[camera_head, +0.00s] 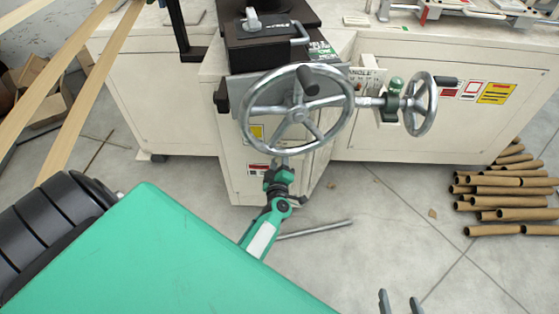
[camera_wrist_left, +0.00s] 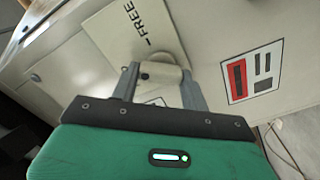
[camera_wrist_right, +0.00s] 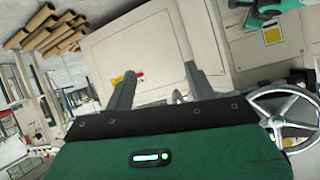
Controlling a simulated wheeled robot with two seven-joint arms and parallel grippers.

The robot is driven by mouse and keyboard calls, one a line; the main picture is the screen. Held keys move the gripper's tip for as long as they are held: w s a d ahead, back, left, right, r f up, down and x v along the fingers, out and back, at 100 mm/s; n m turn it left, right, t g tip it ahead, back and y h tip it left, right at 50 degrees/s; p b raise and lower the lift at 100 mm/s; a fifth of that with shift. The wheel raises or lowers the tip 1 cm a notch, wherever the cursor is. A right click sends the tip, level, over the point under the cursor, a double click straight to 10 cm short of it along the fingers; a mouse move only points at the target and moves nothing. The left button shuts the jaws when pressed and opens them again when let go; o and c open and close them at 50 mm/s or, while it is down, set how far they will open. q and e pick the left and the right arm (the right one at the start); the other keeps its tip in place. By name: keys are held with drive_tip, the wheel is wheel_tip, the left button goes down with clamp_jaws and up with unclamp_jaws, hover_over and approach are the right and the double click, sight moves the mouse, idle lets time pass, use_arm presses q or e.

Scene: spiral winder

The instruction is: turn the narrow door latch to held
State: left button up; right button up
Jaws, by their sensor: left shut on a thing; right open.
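The narrow door latch (camera_wrist_left: 158,70) shows in the left wrist view as a cream, rounded piece between my left fingers, below a pale plate marked FREE (camera_wrist_left: 130,18). My left gripper (camera_wrist_left: 160,82) is shut on this latch. In the head view my left arm reaches to the cream cabinet front below the large handwheel (camera_head: 297,110); the latch cannot be made out there. My right gripper (camera_head: 400,300) is open and empty at the bottom edge of the head view, away from the machine. Its spread fingers also show in the right wrist view (camera_wrist_right: 160,75).
A smaller handwheel (camera_head: 419,103) stands to the right of the large one. Cardboard tubes (camera_head: 505,195) lie stacked on the floor at the right. Pale strips (camera_head: 45,95) slant across the upper left.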

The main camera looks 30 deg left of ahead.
use_arm(q)
drive_tip(key=n, duration=0.3)
drive_tip(key=shift+f, duration=0.1)
drive_tip(key=shift+n+b, duration=0.75)
drive_tip(key=shift+n, duration=1.35)
use_arm(e)
drive_tip(key=shift+a+r+t+y, duration=0.25)
drive_tip(key=shift+a+t+y, duration=0.35)
drive_tip(key=shift+a+t, duration=0.5)
drive_tip(key=shift+a, duration=0.1)
use_arm(q)
drive_tip(key=o, duration=1)
drive_tip(key=shift+s, duration=0.1)
drive_tip(key=p+v, duration=0.1)
drive_tip(key=v, duration=1.2)
drive_tip(key=shift+s+d, duration=0.15)
drive_tip(key=shift+s, duration=0.15)
use_arm(e)
drive_tip(key=shift+d+f+g+h, duration=0.15)
drive_tip(key=shift+d+g+h, duration=0.15)
drive_tip(key=shift+d+g, duration=0.25)
drive_tip(key=shift+d+f+g+h, duration=0.15)
drive_tip(key=shift+d+g+h, duration=0.15)
drive_tip(key=shift+d+g, duration=0.2)
